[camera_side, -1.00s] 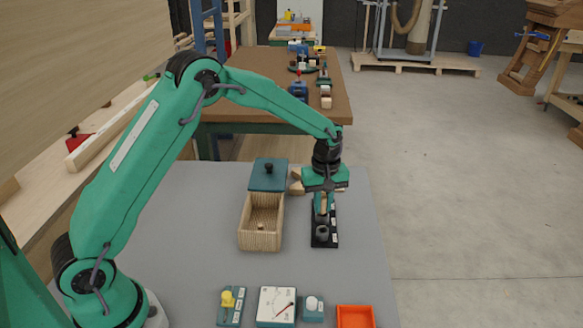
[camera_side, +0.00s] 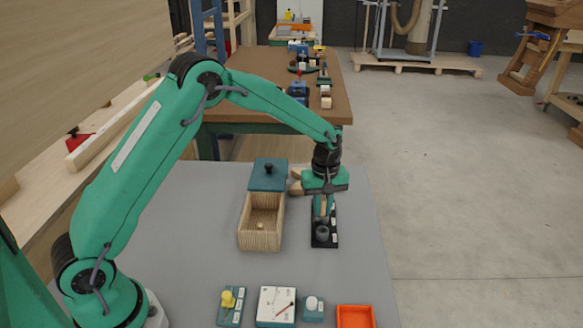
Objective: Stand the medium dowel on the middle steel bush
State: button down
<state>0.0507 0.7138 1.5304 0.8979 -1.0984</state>
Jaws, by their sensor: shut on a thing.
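My gripper (camera_side: 323,209) points down over the black bush plate (camera_side: 331,241) and is shut on a dowel, of which only a small light-wood part (camera_side: 323,206) shows between the fingers. The dowel's lower end and its exact contact with a bush cannot be made out. A grey steel bush (camera_side: 322,232) stands at the near end of the plate, just in front of the fingertips. The middle and far bushes are hidden behind the gripper. White labels run along the plate's right side.
A slatted wooden box (camera_side: 261,241) with a small light peg inside stands left of the plate, a teal lid (camera_side: 268,175) behind it. Pale wooden pieces (camera_side: 296,186) lie behind the gripper. A dial (camera_side: 276,305) and orange tray (camera_side: 355,317) are in front.

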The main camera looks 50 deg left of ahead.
jog(key=shift+r, duration=0.6)
dwell(3.8)
jog(key=shift+f, duration=0.65)
dwell(1.4)
jog(key=c, duration=0.8)
grip_release()
jog(key=shift+o, duration=0.4)
jog(key=shift+r, duration=0.15)
